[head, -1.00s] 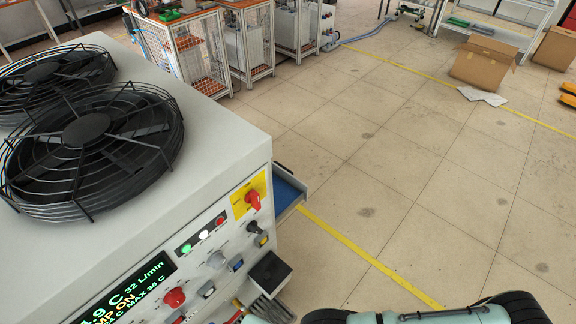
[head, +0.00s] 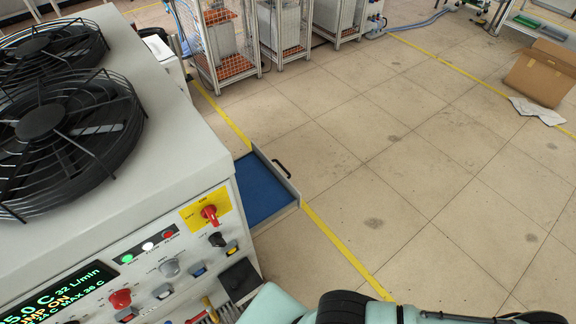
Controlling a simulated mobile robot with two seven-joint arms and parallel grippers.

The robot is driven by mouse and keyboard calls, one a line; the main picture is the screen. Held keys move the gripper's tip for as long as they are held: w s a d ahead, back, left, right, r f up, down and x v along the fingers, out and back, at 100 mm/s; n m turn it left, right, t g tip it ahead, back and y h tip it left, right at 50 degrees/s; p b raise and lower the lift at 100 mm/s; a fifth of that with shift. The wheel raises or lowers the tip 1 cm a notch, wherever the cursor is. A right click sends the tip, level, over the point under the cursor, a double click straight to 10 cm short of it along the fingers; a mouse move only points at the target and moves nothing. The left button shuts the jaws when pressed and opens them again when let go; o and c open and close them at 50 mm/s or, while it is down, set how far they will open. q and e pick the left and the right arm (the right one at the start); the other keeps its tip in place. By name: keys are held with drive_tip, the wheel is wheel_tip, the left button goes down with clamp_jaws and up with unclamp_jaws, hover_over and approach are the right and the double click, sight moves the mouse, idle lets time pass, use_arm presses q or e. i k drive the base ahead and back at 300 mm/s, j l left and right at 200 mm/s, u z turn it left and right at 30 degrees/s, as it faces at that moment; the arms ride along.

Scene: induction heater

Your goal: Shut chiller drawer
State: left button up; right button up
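The chiller (head: 160,205) is a large pale grey cabinet at the left with two black fans on top and a control panel on its front. The chiller drawer (head: 270,190) stands pulled out from its right side. It has a blue inside, grey walls and a black handle (head: 282,169) on its outer face. One of my arms shows at the bottom edge, below the panel and drawer, apart from the drawer. Neither gripper's fingers can be made out in the head view.
The panel carries a red rotary switch (head: 209,213), several knobs and a lit display (head: 60,300). Wire cage carts (head: 220,45) stand at the back. A cardboard box (head: 543,72) is at the far right. The tiled floor right of the drawer is clear.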

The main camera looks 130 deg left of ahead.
sight(265, 193)
drive_tip(key=i+j, duration=0.1)
drive_tip(key=j, duration=0.35)
drive_tip(key=i+j, duration=0.15)
drive_tip(key=j, duration=0.25)
drive_tip(key=i+j, duration=0.1)
drive_tip(key=j, duration=0.35)
drive_tip(key=i+j, duration=0.1)
drive_tip(key=j, duration=0.3)
drive_tip(key=i+j, duration=0.1)
drive_tip(key=j, duration=0.35)
drive_tip(key=i+j+u, duration=0.25)
drive_tip(key=j, duration=0.15)
drive_tip(key=j+u, duration=0.4)
drive_tip(key=u, duration=5.15)
drive_tip(key=i+u, duration=0.25)
drive_tip(key=u, duration=0.15)
drive_tip(key=i+l+u, duration=0.2)
drive_tip(key=u, duration=0.25)
drive_tip(key=i+l+u, duration=0.2)
drive_tip(key=u, duration=0.2)
